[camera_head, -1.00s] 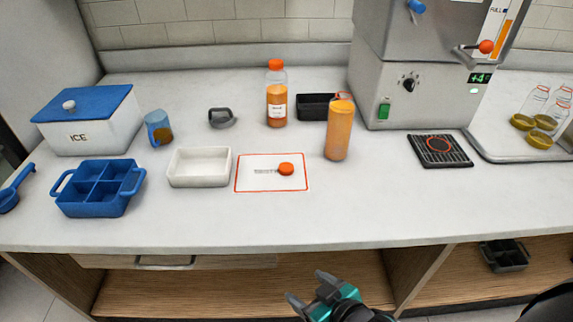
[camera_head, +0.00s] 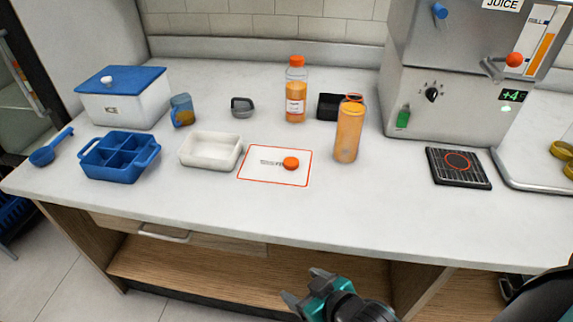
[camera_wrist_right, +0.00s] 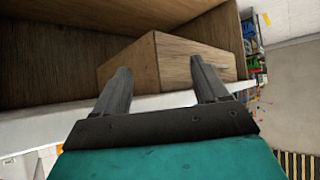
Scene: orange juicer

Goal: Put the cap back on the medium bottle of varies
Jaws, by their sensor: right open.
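An orange cap (camera_head: 291,163) lies on a white mat with an orange border (camera_head: 262,178) on the counter. An uncapped-looking orange bottle (camera_head: 349,134) stands upright right of the mat, with an orange ring shape at its top. A second bottle with an orange cap (camera_head: 296,92) and a white label stands farther back. My right gripper (camera_head: 304,298) is low in front of the counter, well away from the cap. The right wrist view shows its two fingers (camera_wrist_right: 160,92) apart with nothing between them, facing the wooden shelf. My left gripper is not in view.
A white tray (camera_head: 187,160) and a blue divided caddy (camera_head: 88,163) are left of the mat. A juicer (camera_head: 468,110) stands at the right, with a black drip grate (camera_head: 478,181) in front. The counter's front edge (camera_head: 240,228) lies between gripper and mat.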

